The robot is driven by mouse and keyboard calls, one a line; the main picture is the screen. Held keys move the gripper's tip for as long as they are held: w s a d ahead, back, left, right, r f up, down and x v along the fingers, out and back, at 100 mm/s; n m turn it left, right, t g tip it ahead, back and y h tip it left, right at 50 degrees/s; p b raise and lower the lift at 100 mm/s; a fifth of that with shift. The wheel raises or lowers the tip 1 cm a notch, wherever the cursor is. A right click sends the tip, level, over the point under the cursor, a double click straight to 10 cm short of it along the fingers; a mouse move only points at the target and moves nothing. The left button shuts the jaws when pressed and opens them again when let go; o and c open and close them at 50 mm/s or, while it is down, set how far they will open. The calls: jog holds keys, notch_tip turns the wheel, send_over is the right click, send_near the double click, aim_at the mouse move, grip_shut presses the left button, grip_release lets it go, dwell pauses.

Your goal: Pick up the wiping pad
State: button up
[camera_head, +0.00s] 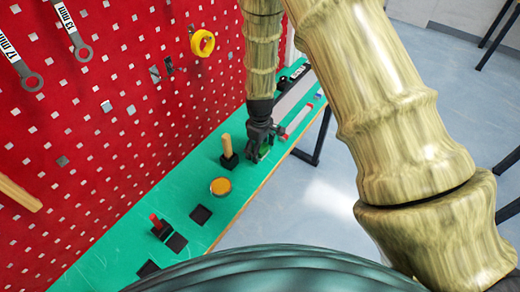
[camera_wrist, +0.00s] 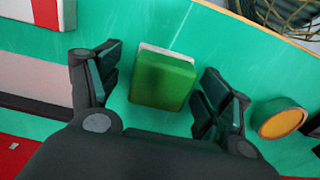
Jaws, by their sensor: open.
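The wiping pad looks like a green block with a pale layer on its far edge. In the wrist view the wiping pad (camera_wrist: 162,80) lies on the green bench top between my two open fingers, with gaps on both sides. My gripper (camera_wrist: 165,88) is open, empty and pointed down at it. In the head view my gripper (camera_head: 262,148) is low over the bench, and a bit of the green pad (camera_head: 264,151) shows between the fingers; most of it is hidden.
An orange-topped round tin (camera_head: 220,186) stands close by. A wooden handle on a black base (camera_head: 227,147) is just left of my gripper. A red-handled tool (camera_head: 158,225) and black squares (camera_head: 200,214) lie nearer. The red pegboard (camera_head: 110,110) rises along the bench's back.

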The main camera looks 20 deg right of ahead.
jog(key=c, duration=1.1)
jog(key=shift+c, duration=0.2)
jog(key=shift+r, duration=0.1)
jog(key=shift+r+b, duration=0.5)
jog(key=shift+r, duration=0.25)
jog(key=shift+r+b, duration=0.4)
jog(key=shift+r, duration=0.45)
jog(key=s+a+r+b, duration=0.1)
jog(key=s+a+b, duration=0.1)
jog(key=s, duration=0.5)
jog(key=s+a+b, duration=0.2)
jog(key=s+a, duration=0.1)
jog(key=s, duration=0.5)
jog(key=shift+s+r, duration=0.15)
jog(key=shift+r, duration=0.2)
